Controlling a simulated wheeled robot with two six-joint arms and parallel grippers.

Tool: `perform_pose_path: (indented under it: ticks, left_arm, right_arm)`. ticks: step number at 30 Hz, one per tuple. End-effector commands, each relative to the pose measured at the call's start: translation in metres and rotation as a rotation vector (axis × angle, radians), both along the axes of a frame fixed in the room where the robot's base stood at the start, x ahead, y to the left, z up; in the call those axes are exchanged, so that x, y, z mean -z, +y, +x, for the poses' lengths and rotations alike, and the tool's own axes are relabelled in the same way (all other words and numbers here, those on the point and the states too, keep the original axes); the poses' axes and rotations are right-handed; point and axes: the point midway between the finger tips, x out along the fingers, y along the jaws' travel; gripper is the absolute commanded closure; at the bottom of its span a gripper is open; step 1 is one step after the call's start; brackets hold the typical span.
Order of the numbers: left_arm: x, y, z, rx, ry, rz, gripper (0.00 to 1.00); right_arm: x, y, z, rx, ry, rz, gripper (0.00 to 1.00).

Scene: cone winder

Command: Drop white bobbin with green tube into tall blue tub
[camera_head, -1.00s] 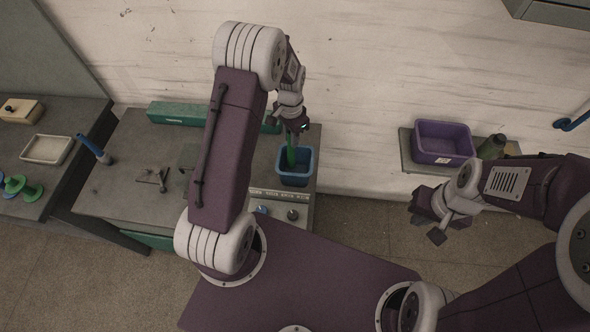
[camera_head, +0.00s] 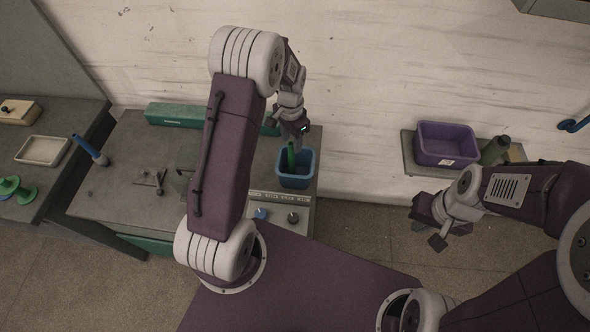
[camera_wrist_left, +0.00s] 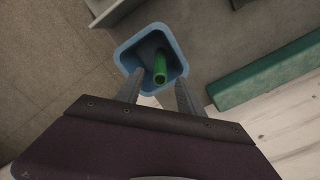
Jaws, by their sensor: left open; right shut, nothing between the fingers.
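The tall blue tub (camera_head: 297,181) stands at the right end of the grey bench. In the left wrist view the green tube (camera_wrist_left: 160,68) is inside the blue tub (camera_wrist_left: 126,57), beyond the fingertips. My left gripper (camera_head: 296,136) is just above the tub, and its fingers (camera_wrist_left: 158,90) are apart with nothing between them. My right gripper (camera_head: 438,231) is shut and empty, below the wall shelf and far from the tub.
A purple bin (camera_head: 446,144) and a dark green bottle (camera_head: 494,150) stand on the right wall shelf. A long green box (camera_head: 168,114) lies along the bench's back. Two knobs sit on the front panel (camera_head: 278,205).

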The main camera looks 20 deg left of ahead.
Motion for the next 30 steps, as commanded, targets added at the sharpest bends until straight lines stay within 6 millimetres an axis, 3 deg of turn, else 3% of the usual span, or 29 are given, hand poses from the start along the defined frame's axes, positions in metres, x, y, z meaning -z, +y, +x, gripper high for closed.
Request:
perform_pose_path:
  ticks: [6, 10, 30]
  left_arm:
    - [-0.048, 0.000, 0.001, 0.000, -0.006, 0.001, 0.55]
    - [-0.066, 0.001, 0.000, 0.000, -0.005, 0.001, 0.55]
    - [-0.073, 0.000, 0.000, 0.000, -0.001, 0.000, 0.55]
  right_arm:
    - [0.012, 0.000, 0.000, 0.000, 0.000, 0.000, 1.00]
    - [0.013, 0.000, 0.000, 0.000, 0.000, 0.000, 1.00]
    - [0.013, 0.000, 0.000, 0.000, 0.000, 0.000, 1.00]
